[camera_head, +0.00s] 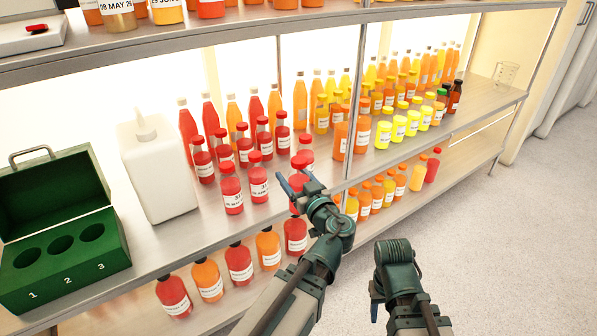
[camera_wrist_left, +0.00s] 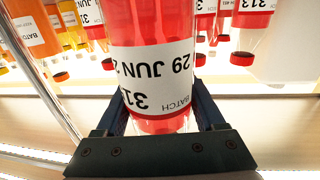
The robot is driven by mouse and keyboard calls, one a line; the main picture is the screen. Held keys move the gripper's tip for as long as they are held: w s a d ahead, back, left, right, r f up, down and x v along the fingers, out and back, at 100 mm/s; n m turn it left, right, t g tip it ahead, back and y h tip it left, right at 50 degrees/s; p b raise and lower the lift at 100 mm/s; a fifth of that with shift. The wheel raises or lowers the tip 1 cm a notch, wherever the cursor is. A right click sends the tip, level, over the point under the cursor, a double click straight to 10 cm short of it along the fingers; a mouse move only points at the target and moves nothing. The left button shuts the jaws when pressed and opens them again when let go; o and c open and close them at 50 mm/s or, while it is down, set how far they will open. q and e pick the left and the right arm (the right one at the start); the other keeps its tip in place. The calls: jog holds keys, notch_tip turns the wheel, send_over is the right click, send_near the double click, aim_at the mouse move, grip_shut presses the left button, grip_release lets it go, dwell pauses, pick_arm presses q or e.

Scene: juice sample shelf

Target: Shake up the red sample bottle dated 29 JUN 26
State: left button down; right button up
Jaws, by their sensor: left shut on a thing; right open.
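The red bottle in my left gripper shows in the left wrist view (camera_wrist_left: 150,25). Its white label reads "29 JUN 2", "31" and "BATCH", upside down in that view; the rest is cut off. My left gripper (camera_wrist_left: 165,118) is shut around it, one finger on each side. In the head view my left gripper (camera_head: 294,187) is at the front of the red bottles on the middle shelf and hides most of the held bottle. Whether the bottle is clear of the shelf I cannot tell. My right gripper (camera_head: 375,298) is open and empty in front of the shelf.
Other red bottles (camera_head: 231,190) stand close to the left of my left gripper. A white pump jug (camera_head: 158,175) and an open green box (camera_head: 65,285) with holes numbered 1, 2, 3 stand further left. Orange and yellow bottles fill the right side. Open floor (camera_head: 520,220) lies right.

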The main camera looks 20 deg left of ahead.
pick_arm(q)
jog(key=shift+s+d, duration=0.2)
jog(key=shift+s, duration=0.15)
notch_tip(320, 180, up, 32)
jog(key=p, duration=3.2)
